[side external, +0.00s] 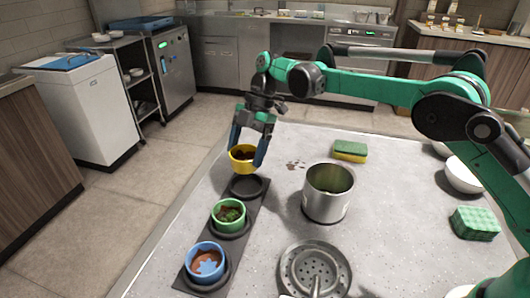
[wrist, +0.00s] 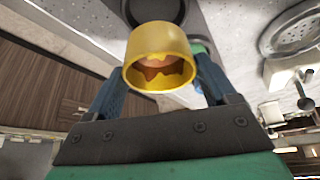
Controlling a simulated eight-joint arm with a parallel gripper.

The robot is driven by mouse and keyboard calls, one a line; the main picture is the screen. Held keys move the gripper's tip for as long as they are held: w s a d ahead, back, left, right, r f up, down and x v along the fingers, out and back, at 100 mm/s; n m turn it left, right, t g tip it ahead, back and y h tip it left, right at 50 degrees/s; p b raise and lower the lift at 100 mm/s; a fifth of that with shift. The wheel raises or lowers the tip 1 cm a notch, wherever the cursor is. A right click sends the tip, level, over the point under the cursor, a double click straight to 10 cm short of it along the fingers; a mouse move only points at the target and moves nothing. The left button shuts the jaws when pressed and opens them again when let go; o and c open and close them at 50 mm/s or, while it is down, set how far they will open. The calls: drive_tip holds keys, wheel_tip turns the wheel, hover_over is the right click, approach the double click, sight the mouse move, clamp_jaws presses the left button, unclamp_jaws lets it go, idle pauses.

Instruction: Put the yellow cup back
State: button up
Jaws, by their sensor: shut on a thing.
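The yellow cup (side external: 242,158) is held between the two blue fingers of my gripper (side external: 246,150), above the far end of the dark rack. It also shows in the wrist view (wrist: 160,58), with brown and orange sauce inside. My gripper (wrist: 158,85) is shut on it. The dark rack (side external: 243,209) has an empty round well (side external: 247,187) at its far end, a little below and to the right of the cup in the side view. The green cup (side external: 228,214) sits in the middle well and the blue cup (side external: 205,264) in the near well.
A metal pot (side external: 328,193) stands to the right of the rack, with a round metal strainer (side external: 315,270) nearer the camera. A yellow-green sponge (side external: 350,150), a green sponge (side external: 475,222) and white bowls (side external: 463,176) are farther right. Brown spots (side external: 295,165) mark the table.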

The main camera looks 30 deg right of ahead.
drive_tip(key=shift+f, duration=2.6)
drive_tip(key=shift+f, duration=0.5)
drive_tip(key=o, duration=1.1)
drive_tip(key=shift+o, duration=0.2)
drive_tip(key=shift+r, duration=0.1)
drive_tip(key=shift+r, duration=3.9)
